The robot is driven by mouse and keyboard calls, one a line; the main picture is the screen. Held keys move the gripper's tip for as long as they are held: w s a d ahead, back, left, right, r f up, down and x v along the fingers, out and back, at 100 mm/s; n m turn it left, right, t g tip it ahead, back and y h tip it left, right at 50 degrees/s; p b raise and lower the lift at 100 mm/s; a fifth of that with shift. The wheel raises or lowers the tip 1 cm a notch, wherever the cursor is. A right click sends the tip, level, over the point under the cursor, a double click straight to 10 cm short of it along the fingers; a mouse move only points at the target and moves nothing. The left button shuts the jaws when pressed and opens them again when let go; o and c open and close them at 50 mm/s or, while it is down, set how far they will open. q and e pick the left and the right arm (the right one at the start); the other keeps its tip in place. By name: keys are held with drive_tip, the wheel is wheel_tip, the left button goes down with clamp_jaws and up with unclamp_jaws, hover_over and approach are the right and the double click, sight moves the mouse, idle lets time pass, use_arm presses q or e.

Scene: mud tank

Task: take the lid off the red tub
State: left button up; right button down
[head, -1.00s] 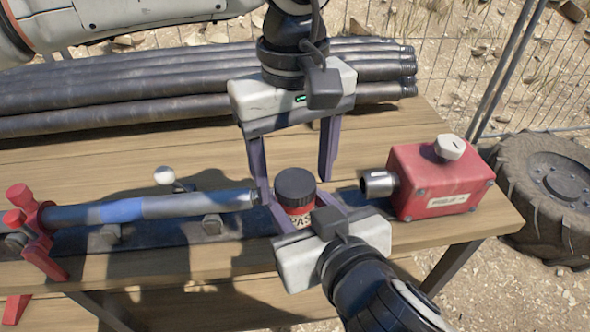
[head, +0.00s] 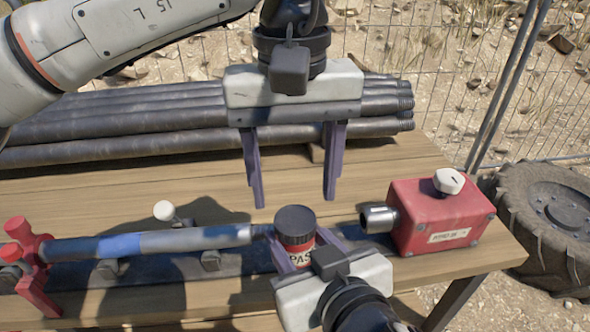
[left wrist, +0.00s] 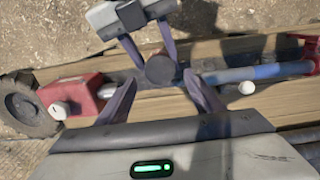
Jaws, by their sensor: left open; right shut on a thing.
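The red tub (head: 297,256) stands upright near the front of the wooden bench, with its dark round lid (head: 295,220) on top. My right gripper (head: 303,251) is shut on the tub, with its fingers around the sides below the lid. My left gripper (head: 293,202) is open and empty, pointing down above and behind the lid in the head view. In the left wrist view the lid (left wrist: 160,69) shows between the ends of the left fingers, with no clear contact. The tub's lower part is hidden by my right gripper.
A red box (head: 435,218) with a metal spout and white knob stands right of the tub. A grey-blue tube (head: 190,240) in a red clamp (head: 28,250) lies to the left. Dark pipes (head: 150,130) lie along the back.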

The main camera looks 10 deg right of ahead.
sight(295, 219)
use_arm(q)
drive_tip(key=shift+f, duration=2.7)
drive_tip(key=c, duration=1.1)
drive_tip(key=n, duration=0.3)
drive_tip(key=o, duration=1.2)
